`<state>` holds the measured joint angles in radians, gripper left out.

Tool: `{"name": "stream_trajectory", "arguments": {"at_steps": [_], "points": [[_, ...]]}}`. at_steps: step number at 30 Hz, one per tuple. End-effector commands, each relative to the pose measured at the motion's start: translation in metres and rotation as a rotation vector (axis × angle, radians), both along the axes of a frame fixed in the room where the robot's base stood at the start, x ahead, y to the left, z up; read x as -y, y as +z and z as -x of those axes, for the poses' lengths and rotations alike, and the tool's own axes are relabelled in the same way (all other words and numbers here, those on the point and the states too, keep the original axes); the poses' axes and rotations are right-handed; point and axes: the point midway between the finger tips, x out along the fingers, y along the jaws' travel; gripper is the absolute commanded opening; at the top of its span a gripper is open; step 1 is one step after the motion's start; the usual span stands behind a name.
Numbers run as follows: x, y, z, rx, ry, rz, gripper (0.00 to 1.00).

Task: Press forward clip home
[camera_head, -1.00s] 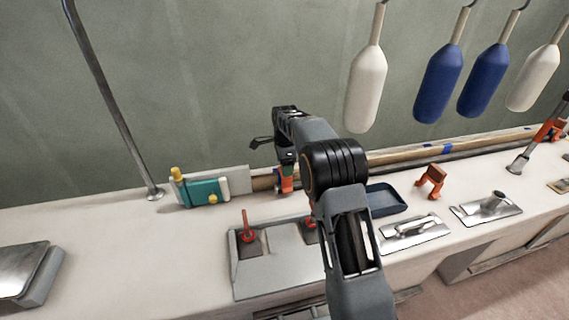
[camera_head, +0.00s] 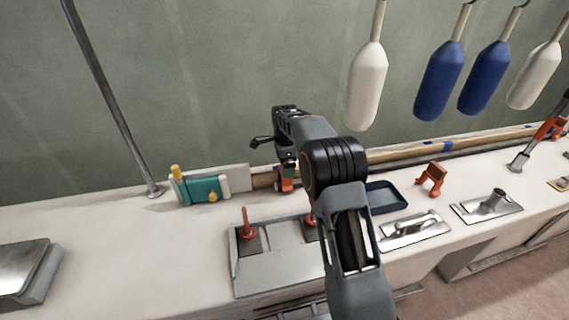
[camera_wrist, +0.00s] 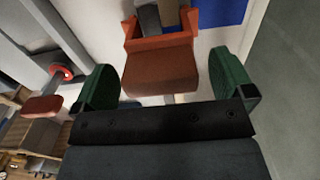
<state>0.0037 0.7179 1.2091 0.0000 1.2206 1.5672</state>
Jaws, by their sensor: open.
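An orange clip (camera_wrist: 160,68) lies between the green fingertips of my gripper (camera_wrist: 166,88) in the wrist view. The fingers stand apart, with a gap on each side of the clip. The clip's upper part is a U-shaped frame around a dark grey bar. In the head view the clip (camera_head: 288,184) shows as a small orange patch at the pole's left part, under my gripper (camera_head: 284,172). My arm hides part of it. How fully it is seated cannot be told. A loose orange clip-like piece (camera_head: 432,179) stands on the counter to the right.
A wooden pole (camera_head: 455,146) with blue marks runs along the wall. A teal and yellow device (camera_head: 204,190) is left of my gripper. A grey tray with red-handled pieces (camera_head: 272,283), a dark blue tray (camera_head: 385,198) and metal plates (camera_head: 412,232) lie in front. Fenders (camera_head: 367,82) hang above.

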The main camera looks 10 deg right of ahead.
Motion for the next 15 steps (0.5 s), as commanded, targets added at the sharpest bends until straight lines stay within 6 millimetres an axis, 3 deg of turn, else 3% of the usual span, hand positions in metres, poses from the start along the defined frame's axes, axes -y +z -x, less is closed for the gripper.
{"name": "stream_trajectory", "arguments": {"at_steps": [7,15], "points": [[0.0,0.02,-0.001,0.005,0.0,0.0,0.99],[0.0,0.076,-0.001,0.004,0.0,0.0,0.99]]}}
